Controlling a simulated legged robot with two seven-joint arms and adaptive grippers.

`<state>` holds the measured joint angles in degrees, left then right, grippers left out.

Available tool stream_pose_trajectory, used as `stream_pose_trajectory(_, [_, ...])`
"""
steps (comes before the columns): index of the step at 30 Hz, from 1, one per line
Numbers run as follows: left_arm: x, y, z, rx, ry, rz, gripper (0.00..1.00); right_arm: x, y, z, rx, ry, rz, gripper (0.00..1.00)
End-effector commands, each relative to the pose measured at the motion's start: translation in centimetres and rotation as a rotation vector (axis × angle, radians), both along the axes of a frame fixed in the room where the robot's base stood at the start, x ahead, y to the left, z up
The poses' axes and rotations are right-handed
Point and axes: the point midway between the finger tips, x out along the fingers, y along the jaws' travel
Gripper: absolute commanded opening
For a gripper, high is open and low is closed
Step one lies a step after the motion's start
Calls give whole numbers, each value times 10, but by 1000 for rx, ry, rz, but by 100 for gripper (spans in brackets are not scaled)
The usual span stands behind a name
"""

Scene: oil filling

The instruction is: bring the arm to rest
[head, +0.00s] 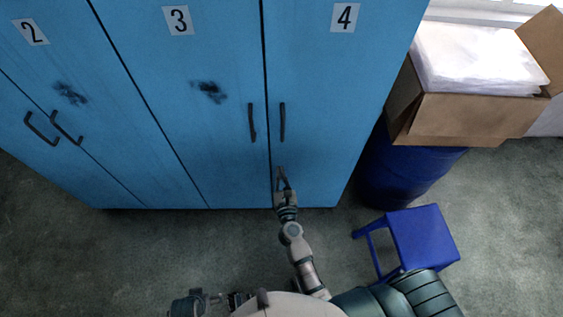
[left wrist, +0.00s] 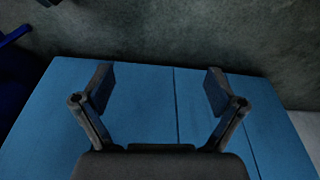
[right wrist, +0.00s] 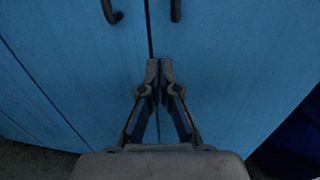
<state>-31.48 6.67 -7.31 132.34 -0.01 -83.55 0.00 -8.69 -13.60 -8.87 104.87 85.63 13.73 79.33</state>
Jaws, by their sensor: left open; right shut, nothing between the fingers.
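My right gripper (head: 283,172) is in front of the blue cabinet (head: 225,150), near the seam between doors 3 and 4 and below their two dark handles. In the right wrist view its fingertips (right wrist: 160,64) are together with nothing between them. The handles (right wrist: 176,10) show above the fingertips, apart from them. Whether the fingertips touch the door I cannot tell. My left gripper (left wrist: 160,82) is open and empty in the left wrist view, with blue panels behind it.
A blue stool (head: 423,236) stands right of my right arm. Behind it is a blue barrel (head: 400,170) with an open cardboard box (head: 460,115) of clear plastic-wrapped contents on top. Grey floor (head: 150,245) is clear in front of the cabinet at left.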

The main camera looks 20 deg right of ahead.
Motion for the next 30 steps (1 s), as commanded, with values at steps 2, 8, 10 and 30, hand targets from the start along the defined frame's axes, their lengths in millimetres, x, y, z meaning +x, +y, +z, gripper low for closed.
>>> stream_pose_trajectory(2, [0, 1, 4, 1, -5, 0, 95, -5, 1, -1, 0, 1, -1, 0])
stream_pose_trajectory(8, [-1, 2, 9, 4, -5, -1, 95, -9, 2, -2, -50, 7, 17, 0])
stream_pose_trajectory(10, [-2, 0, -3, 1, 5, -1, 95, -13, 11, -9, -196, 29, 73, 0])
stream_pose_trajectory(30, [-35, 2, -156, 6, 53, -17, 95, -306, -45, -308, 2443, -31, -1896, 0])
